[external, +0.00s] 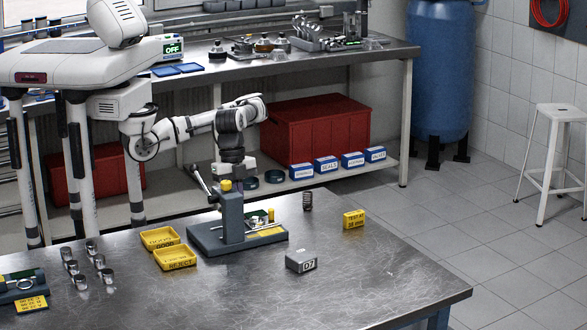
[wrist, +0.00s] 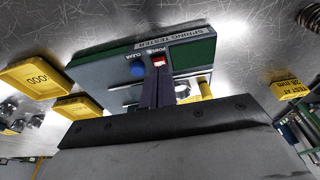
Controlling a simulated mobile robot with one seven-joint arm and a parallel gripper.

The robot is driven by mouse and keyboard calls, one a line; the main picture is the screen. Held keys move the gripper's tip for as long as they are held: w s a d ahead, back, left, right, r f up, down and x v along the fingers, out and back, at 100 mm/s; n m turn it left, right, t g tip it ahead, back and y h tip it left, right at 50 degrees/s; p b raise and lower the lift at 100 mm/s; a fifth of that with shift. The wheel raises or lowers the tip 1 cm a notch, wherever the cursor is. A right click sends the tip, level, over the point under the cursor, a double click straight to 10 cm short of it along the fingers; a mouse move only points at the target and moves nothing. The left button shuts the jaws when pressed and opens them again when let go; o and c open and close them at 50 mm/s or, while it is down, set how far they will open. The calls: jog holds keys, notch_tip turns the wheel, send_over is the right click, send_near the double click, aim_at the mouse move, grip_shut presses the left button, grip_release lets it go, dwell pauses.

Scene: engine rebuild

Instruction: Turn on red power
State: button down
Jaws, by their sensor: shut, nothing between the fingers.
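The spring tester (external: 231,216) stands on the near metal bench, a grey-blue base with an upright post and a lever. In the wrist view its base (wrist: 105,68) carries the red power switch (wrist: 158,61), with a blue round button (wrist: 137,71) to the left of it. My gripper (wrist: 159,78) is shut and empty, its dark fingers pointing at the red switch. The fingertips overlap the switch's lower edge in the picture; I cannot tell whether they touch it. In the external view the fingers are hidden behind the tester.
Yellow trays marked GOOD (external: 160,237) and REJECT (external: 175,258) lie left of the tester, with several metal cylinders beyond. A coil spring (external: 307,201), a yellow sign (external: 354,219) and a grey D7 block (external: 301,261) are to the right. The bench's front right is clear.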

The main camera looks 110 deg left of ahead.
jog(key=shift+f, duration=0.5)
jog(key=shift+s+a+f+t+h+b, duration=0.25)
jog(key=shift+f+t+h+b, duration=0.25)
jog(key=shift+b, duration=0.45)
jog(key=shift+r, duration=0.2)
jog(key=shift+w+d+p, duration=0.15)
jog(key=shift+p, duration=0.15)
jog(key=shift+w+d+r+p, duration=0.2)
jog(key=shift+w+d+p, duration=0.1)
jog(key=shift+w+d, duration=0.15)
